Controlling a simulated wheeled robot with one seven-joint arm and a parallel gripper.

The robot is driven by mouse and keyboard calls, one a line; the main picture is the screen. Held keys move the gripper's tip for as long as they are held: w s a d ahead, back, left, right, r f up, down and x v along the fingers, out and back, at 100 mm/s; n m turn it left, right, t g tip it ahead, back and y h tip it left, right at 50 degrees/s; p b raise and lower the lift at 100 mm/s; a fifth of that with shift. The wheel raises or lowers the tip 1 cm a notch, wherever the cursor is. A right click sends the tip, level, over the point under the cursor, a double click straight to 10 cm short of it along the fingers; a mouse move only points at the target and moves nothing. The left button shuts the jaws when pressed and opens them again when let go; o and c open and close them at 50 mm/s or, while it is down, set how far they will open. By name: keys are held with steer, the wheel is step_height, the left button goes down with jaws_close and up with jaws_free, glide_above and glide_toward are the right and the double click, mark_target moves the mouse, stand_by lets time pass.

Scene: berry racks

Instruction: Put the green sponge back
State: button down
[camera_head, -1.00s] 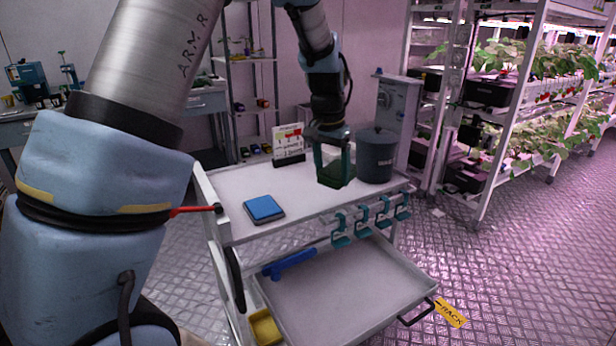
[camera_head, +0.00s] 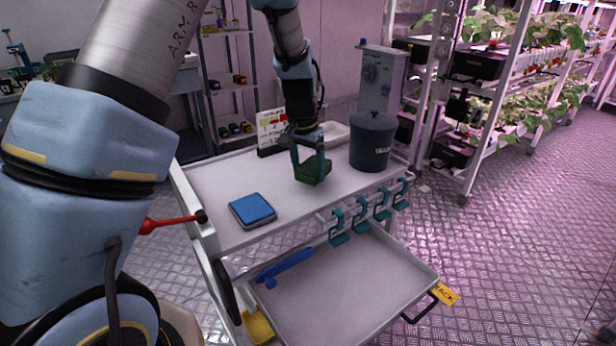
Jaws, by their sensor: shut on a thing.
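The green sponge (camera_head: 313,174) is a dark green block held between the fingers of my gripper (camera_head: 312,160). My gripper is shut on it and points down over the right middle of the white cart's top (camera_head: 225,180). The sponge is close above the cart top; I cannot tell whether it touches.
A dark grey pot (camera_head: 372,143) stands right of my gripper. A small sign (camera_head: 272,128) and a white tray (camera_head: 335,132) stand behind. Teal hooks (camera_head: 360,213) line the front edge. An open drawer (camera_head: 345,290) juts out below, with a blue tool (camera_head: 284,267).

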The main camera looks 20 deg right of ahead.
mark_target(308, 180)
steer(key=shift+s+f, duration=0.1)
steer(key=shift+f, duration=1.45)
steer(key=shift+f, duration=0.1)
steer(key=shift+f, duration=0.1)
jaws_free()
steer(key=r, duration=0.4)
steer(key=a+r+b, duration=0.1)
steer(key=r, duration=0.7)
steer(key=shift+s+a+r, duration=0.15)
steer(key=shift+s+a, duration=0.05)
steer(key=shift+s, duration=0.2)
